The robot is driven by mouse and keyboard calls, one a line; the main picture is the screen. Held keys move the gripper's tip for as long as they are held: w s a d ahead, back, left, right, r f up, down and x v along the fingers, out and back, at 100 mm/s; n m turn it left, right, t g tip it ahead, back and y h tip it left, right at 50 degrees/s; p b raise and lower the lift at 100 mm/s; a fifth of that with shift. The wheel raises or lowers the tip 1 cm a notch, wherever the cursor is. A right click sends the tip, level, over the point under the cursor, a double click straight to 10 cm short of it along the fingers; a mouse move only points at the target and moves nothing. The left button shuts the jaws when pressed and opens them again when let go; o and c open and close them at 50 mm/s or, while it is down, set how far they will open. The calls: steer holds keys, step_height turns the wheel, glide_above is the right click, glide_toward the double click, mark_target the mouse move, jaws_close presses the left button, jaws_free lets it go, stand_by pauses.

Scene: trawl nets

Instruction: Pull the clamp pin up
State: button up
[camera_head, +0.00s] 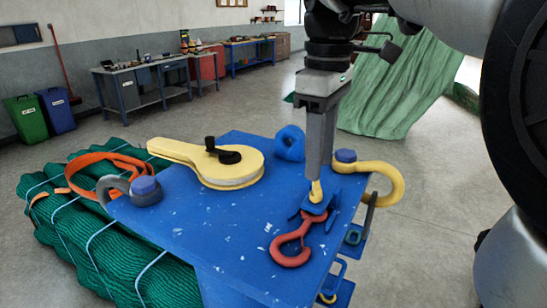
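The clamp pin (316,192) is yellow and stands in a small blue clamp (319,207) on the right part of the blue table top. My gripper (318,178) points straight down over the pin, and its fingertips are at the pin's top. The fingers overlap in this view, so I cannot tell whether they are shut on the pin or only around it. The pin's upper end is hidden by the fingers. A red hook (290,243) lies on the table just in front of the clamp.
Green netting (75,235) with an orange strap (90,160) lies at left. Open floor and workbenches (150,77) are behind.

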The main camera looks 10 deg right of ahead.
step_height(320, 180, down, 6)
steer(key=shift+r+b, duration=0.1)
steer(key=shift+b, duration=0.25)
jaws_close()
step_height(320, 180, up, 4)
steer(key=p, duration=0.3)
steer(key=shift+w+f, duration=0.15)
steer(key=shift+f, duration=0.05)
jaws_free()
step_height(320, 180, up, 18)
steer(key=p, duration=0.3)
steer(key=shift+f+p, duration=0.25)
steer(key=shift+p, duration=0.05)
steer(key=shift+s, duration=0.2)
